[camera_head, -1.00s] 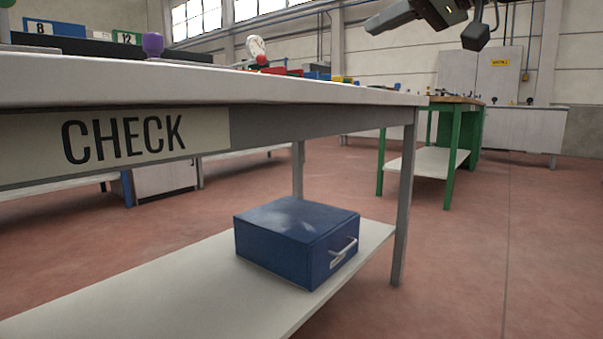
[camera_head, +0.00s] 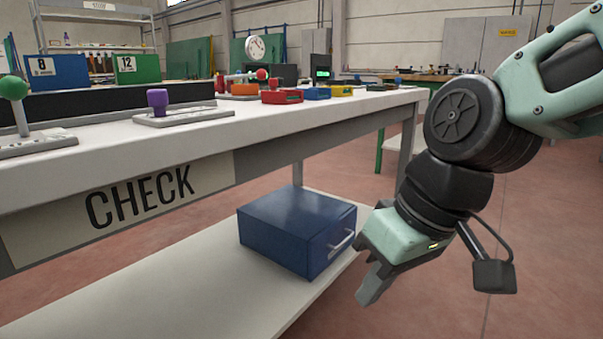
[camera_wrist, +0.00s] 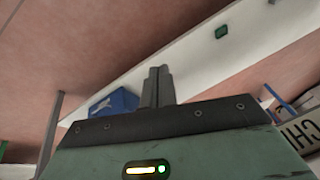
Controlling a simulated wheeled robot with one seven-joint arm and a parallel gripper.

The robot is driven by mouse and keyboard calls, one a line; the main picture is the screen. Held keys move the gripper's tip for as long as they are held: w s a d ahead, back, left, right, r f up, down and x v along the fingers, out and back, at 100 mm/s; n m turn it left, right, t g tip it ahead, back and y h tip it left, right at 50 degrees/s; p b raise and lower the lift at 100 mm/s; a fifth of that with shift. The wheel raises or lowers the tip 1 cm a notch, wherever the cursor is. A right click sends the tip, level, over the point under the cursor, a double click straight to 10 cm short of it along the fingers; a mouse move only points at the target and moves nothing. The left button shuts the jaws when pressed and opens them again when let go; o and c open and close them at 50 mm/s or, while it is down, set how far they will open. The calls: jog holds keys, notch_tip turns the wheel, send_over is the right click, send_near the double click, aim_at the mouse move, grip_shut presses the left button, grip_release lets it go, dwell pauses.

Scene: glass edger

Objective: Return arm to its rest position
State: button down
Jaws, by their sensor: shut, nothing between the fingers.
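My gripper (camera_head: 372,283) hangs from my bent arm at the right of the head view, in front of the right end of the CHECK table (camera_head: 215,160). Its fingers point down and to the left. In the wrist view the two fingers (camera_wrist: 158,84) lie together, with nothing seen between them. In the head view, the gripper is beside the blue drawer box (camera_head: 292,226) on the lower shelf. I cannot tell whether it is clear of the shelf edge. The box also shows in the wrist view (camera_wrist: 112,104), behind and left of the fingers.
The tabletop holds a green-knobbed fixture (camera_head: 14,98), a purple-knobbed fixture (camera_head: 158,102) and several coloured bins, including a red one (camera_head: 282,97). Open red floor (camera_head: 545,250) lies at the right.

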jog(key=s+d+f+g+h+p, duration=0.1)
jog(key=s+d+f+h+p, duration=0.2)
jog(key=s+d+p, duration=0.5)
notch_tip(320, 180, up, 37)
jog(key=s+a+p, duration=0.1)
jog(key=a+p, duration=0.1)
jog(key=p, duration=3.1)
jog(key=shift+s+a+f+n, duration=0.15)
jog(key=shift+s+a+n, duration=0.1)
jog(key=shift+n, duration=0.15)
